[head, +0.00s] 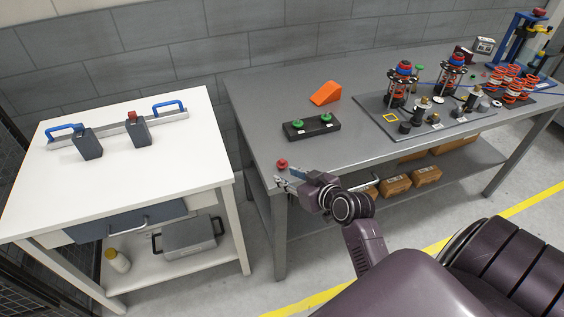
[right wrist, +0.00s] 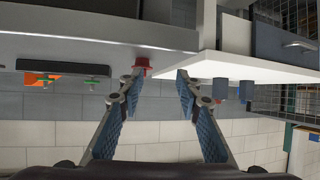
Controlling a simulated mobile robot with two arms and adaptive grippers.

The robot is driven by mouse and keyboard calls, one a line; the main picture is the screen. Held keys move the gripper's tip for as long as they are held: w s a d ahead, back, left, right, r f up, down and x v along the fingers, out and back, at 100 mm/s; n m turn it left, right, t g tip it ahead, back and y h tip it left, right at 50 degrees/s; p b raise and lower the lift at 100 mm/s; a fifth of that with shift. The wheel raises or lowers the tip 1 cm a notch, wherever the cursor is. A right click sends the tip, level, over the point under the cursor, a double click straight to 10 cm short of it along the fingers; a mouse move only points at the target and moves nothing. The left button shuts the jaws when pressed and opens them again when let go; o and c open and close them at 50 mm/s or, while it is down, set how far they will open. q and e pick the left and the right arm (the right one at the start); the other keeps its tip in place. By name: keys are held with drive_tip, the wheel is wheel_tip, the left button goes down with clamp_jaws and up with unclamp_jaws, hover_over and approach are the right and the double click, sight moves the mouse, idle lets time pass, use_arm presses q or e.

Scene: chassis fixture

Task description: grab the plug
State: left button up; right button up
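A small red plug (head: 282,163) stands on the grey metal table near its left front corner. It also shows in the right wrist view (right wrist: 141,67), right by the tip of the left-hand finger; I cannot tell whether they touch. My right gripper (head: 279,182) is at that table corner, just in front of the plug. In the right wrist view my right gripper (right wrist: 160,76) is open, with nothing between its fingers. Two green knobs or plugs (head: 298,123) sit on a black block (head: 312,129) behind. My left gripper is not in view.
A white table (head: 110,185) stands to the left across a narrow gap, with dark blocks (head: 88,145) and a blue-handled rail on it. An orange wedge (head: 325,93) and a plate of spring assemblies (head: 440,128) lie farther back. The grey table around the plug is clear.

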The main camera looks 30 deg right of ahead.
sight(283, 161)
drive_tip(key=shift+m+t+h, duration=0.3)
drive_tip(key=shift+t, duration=0.2)
drive_tip(key=w+d, duration=0.1)
drive_tip(key=w+d+r, duration=0.1)
drive_tip(key=d, duration=0.1)
drive_tip(key=shift+w+r, duration=0.2)
drive_tip(key=shift+r, duration=0.1)
drive_tip(key=shift+p+x, duration=0.3)
drive_tip(key=shift+x, duration=0.55)
drive_tip(key=shift+w+f, duration=0.35)
drive_tip(key=shift+w, duration=0.15)
drive_tip(key=shift+f+p+x, duration=0.25)
drive_tip(key=shift+p+x, duration=0.4)
drive_tip(key=shift+x, duration=1.3)
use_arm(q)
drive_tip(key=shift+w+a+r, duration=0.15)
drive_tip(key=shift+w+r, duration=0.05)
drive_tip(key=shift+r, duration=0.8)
use_arm(e)
drive_tip(key=shift+s, duration=0.15)
drive_tip(key=shift+a, duration=0.1)
drive_tip(key=c, duration=0.9)
